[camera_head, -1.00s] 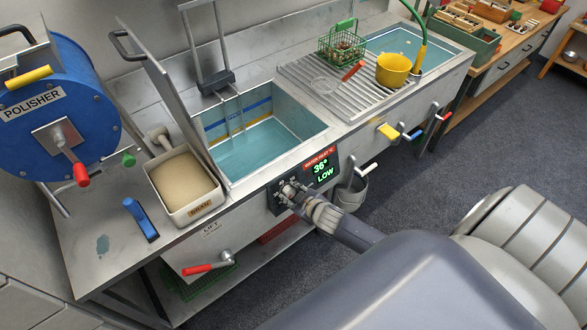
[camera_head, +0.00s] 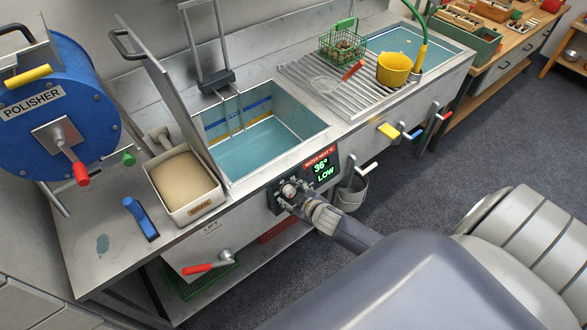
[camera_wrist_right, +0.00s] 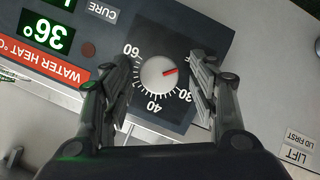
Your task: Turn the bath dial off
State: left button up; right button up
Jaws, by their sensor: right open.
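The bath dial (camera_head: 289,190) is a pale round knob on the dark control panel on the front of the bath (camera_head: 263,148). In the right wrist view the dial (camera_wrist_right: 155,76) has a red pointer mark facing right and slightly up, between printed numbers. The panel's display (camera_head: 323,171) reads 36° and LOW. My right gripper (camera_head: 291,198) is at the dial. In the right wrist view its open fingers (camera_wrist_right: 161,88) stand on either side of the knob, with gaps between fingers and knob. My left gripper is out of view.
A bran tub (camera_head: 190,211) and the blue polisher drum (camera_head: 60,110) stand left of the bath. A red-handled lift crank (camera_head: 200,268) is below. A grey bucket (camera_head: 351,194) hangs right of the panel. Coloured levers (camera_head: 389,131) line the front farther right.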

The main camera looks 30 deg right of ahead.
jog(key=d+v, duration=0.1)
jog(key=v, duration=1.1)
jog(key=shift+a, duration=0.4)
